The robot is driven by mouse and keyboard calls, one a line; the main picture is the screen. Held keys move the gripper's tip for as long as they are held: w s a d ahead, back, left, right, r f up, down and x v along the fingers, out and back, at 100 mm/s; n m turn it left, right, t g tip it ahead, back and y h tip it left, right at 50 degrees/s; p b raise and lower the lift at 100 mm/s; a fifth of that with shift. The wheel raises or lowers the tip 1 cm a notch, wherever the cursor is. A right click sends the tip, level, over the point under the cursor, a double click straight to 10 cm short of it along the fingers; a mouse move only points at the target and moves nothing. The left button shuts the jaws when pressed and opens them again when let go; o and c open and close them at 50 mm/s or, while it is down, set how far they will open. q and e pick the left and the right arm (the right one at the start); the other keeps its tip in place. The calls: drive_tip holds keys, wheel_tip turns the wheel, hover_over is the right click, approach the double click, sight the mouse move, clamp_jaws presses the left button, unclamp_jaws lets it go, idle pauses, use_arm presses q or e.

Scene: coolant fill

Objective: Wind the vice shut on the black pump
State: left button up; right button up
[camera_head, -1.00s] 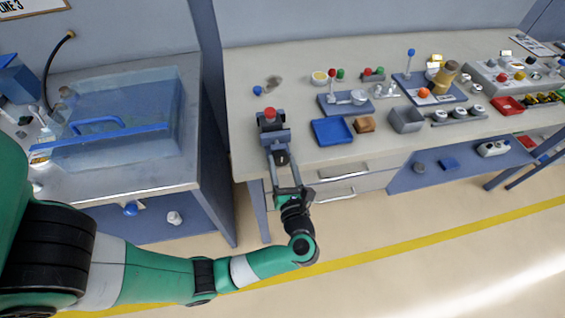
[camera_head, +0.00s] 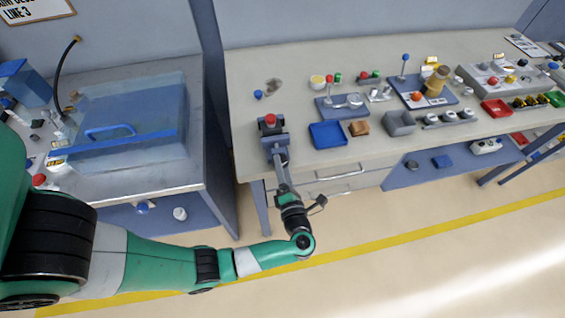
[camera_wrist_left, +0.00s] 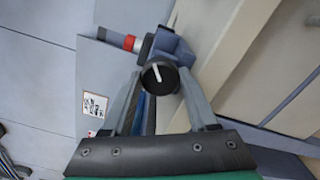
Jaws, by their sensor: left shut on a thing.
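The blue-grey vice (camera_head: 273,134) stands at the near left edge of the workbench. It also shows in the left wrist view (camera_wrist_left: 175,45). A piece with a red top (camera_head: 270,119) and a dark body sits at the vice; I take it for the black pump, and its red part shows in the wrist view (camera_wrist_left: 129,42). How tightly the jaws touch it cannot be told. My left gripper (camera_head: 280,161) reaches the vice from the front, its fingers shut on the round black vice knob (camera_wrist_left: 158,77), which bears a white line. My right gripper is not in view.
A blue tray (camera_head: 328,135), a brown block (camera_head: 359,128) and a grey bin (camera_head: 399,123) stand right of the vice. A clear-walled tank (camera_head: 125,120) stands on the left bench, across a gap. Bare benchtop (camera_head: 247,75) lies behind the vice.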

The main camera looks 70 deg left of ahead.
use_arm(q)
drive_tip(key=shift+m+p, duration=3.1)
drive_tip(key=shift+m, duration=3.5)
drive_tip(key=shift+f, duration=0.1)
drive_tip(key=o, duration=1.4)
drive_tip(key=d, duration=0.3)
drive_tip(key=s+d, duration=0.1)
drive_tip(key=d, duration=0.3)
drive_tip(key=s+d, duration=0.1)
drive_tip(key=d, duration=0.3)
drive_tip(key=shift+s+d+b, duration=0.1)
drive_tip(key=shift+d+b, duration=0.15)
drive_tip(key=shift+b, duration=0.15)
